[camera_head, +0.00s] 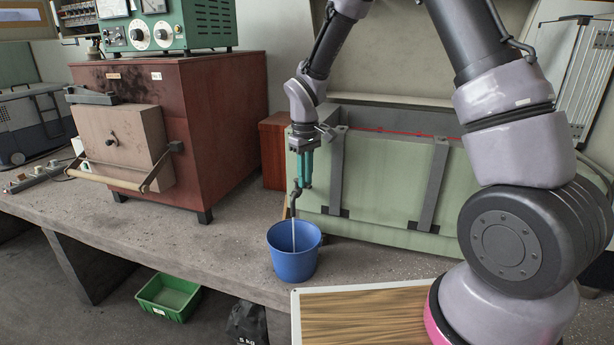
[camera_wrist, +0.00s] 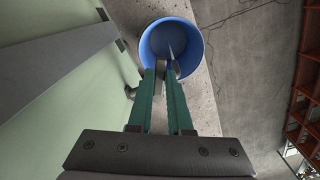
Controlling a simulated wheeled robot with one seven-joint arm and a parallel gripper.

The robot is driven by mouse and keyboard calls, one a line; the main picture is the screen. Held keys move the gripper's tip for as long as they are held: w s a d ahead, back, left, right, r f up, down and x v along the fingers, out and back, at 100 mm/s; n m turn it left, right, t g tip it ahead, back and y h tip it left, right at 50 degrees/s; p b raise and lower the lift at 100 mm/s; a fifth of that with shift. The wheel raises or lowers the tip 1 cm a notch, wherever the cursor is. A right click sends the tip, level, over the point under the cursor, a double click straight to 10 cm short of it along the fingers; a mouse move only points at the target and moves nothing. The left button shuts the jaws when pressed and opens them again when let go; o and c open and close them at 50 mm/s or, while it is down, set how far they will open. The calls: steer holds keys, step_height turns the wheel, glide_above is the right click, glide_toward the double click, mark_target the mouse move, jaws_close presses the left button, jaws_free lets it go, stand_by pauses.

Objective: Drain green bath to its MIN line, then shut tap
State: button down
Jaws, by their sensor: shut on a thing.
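The green bath (camera_head: 385,185) is a pale green tank with dark grey straps, standing along the back of the bench. It also shows at the left of the wrist view (camera_wrist: 70,115). My gripper (camera_head: 303,186) points down at its front left corner, its teal fingers shut on the tap's handle; the fingertips (camera_wrist: 161,70) mostly hide the handle. The tap (camera_head: 293,196) is open: a thin stream of water falls into the blue bucket (camera_head: 293,262) below. The bucket also shows in the wrist view (camera_wrist: 146,48). I cannot make out a MIN line or the liquid level.
A dark red furnace (camera_head: 225,125) with a front handle stands left, with a green instrument (camera_head: 190,25) on top. A wooden board (camera_head: 365,318) lies front right. A green crate (camera_head: 168,297) is on the floor. The bench front (camera_head: 190,240) left of the bucket is clear.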

steer(key=shift+s+a+m, duration=0.2)
steer(key=shift+a+m, duration=0.05)
steer(key=shift+m, duration=0.85)
steer(key=c, duration=0.8)
jaws_free()
steer(key=shift+c, duration=0.2)
step_height(320, 180, up, 11)
